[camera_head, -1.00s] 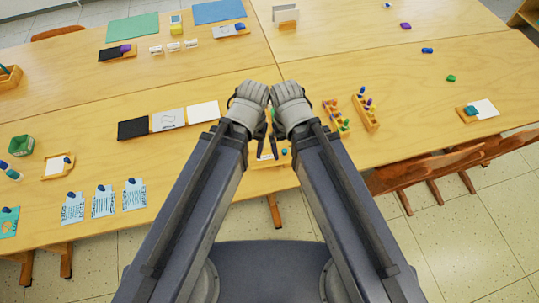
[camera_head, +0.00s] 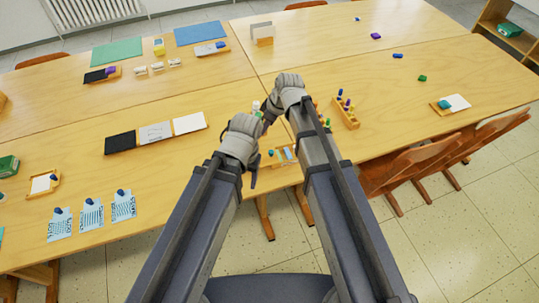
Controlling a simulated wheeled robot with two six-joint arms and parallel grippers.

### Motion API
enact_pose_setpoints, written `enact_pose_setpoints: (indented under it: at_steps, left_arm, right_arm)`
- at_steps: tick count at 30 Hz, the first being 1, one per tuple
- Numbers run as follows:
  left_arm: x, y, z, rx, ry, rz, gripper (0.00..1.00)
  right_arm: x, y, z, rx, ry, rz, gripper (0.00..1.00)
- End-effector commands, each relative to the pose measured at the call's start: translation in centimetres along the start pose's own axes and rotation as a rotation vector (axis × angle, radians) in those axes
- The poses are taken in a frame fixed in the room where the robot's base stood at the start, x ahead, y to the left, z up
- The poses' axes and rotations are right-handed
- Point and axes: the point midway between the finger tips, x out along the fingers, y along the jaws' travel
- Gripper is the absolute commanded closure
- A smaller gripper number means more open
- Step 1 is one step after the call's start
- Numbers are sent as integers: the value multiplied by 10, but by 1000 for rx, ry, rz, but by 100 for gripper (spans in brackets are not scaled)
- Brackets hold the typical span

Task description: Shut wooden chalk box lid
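A small light-wood box (camera_head: 267,161) lies near the front edge of the table, partly hidden by my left gripper. A teal piece and pale pieces show at it; I cannot make out its lid or how far that is open. My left gripper (camera_head: 253,178) is just left of the box, with its dark fingers pointing down. My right gripper (camera_head: 267,125) is farther back, above the table behind the box. The grey gripper bodies hide most of the fingers, so I cannot tell whether either is open. Nothing is visibly held.
Wooden racks with coloured pegs (camera_head: 346,112) stand right of my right gripper. A black, grey and white row of panels (camera_head: 155,133) lies to the left. Patterned cards (camera_head: 91,214) lie at the front left. Chairs (camera_head: 412,165) stand along the front right edge. The right tabletop is mostly clear.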

Motion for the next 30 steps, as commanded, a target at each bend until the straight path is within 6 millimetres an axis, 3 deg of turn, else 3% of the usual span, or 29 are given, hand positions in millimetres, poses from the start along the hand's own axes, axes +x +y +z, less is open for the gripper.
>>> enact_pose_setpoints:
  at_steps: [8,14,30]
  left_arm:
    - [4,0,0,0,0,0,37]
    - [18,2,-1,0,0,0,37]
    - [91,9,-6,0,0,0,37]
  right_arm:
    - [4,1,-1,-8,4,1,100]
    - [19,1,0,-8,4,1,100]
    - [97,1,1,-8,3,1,100]
